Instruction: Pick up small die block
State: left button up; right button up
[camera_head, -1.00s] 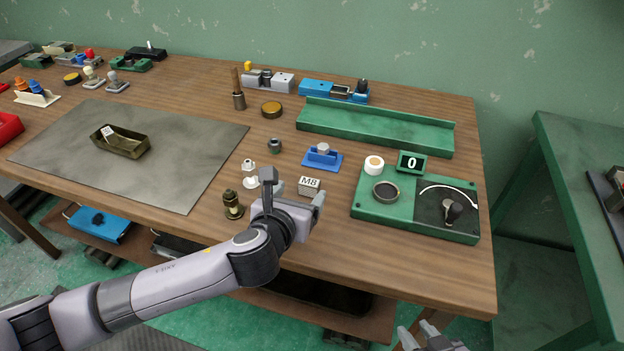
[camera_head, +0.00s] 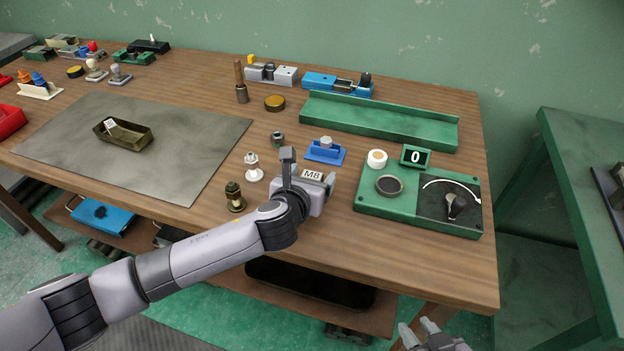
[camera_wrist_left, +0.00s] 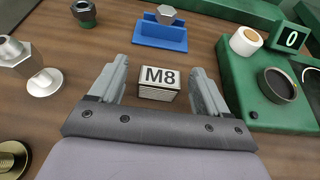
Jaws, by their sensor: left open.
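The small die block is a pale block marked M8 (camera_head: 312,174), lying on the wooden table (camera_head: 400,252). In the left wrist view the block (camera_wrist_left: 159,83) sits between the two fingers of my left gripper (camera_wrist_left: 158,88), with a gap on each side. My left gripper (camera_head: 309,172) is open and low around the block in the head view, and it hides part of it. My right gripper (camera_head: 420,332) shows only partly at the bottom edge, and its jaw state is unclear.
A blue holder (camera_head: 325,152) with a hex piece stands behind the block. A green device with a dial (camera_head: 380,205) is to the right. A white stamp-like piece (camera_head: 253,170) and a brass piece (camera_head: 234,198) stand to the left. A green tray (camera_head: 385,122) lies further back.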

pick_arm(q)
jog(key=c, duration=1.3)
jog(key=shift+r, duration=0.1)
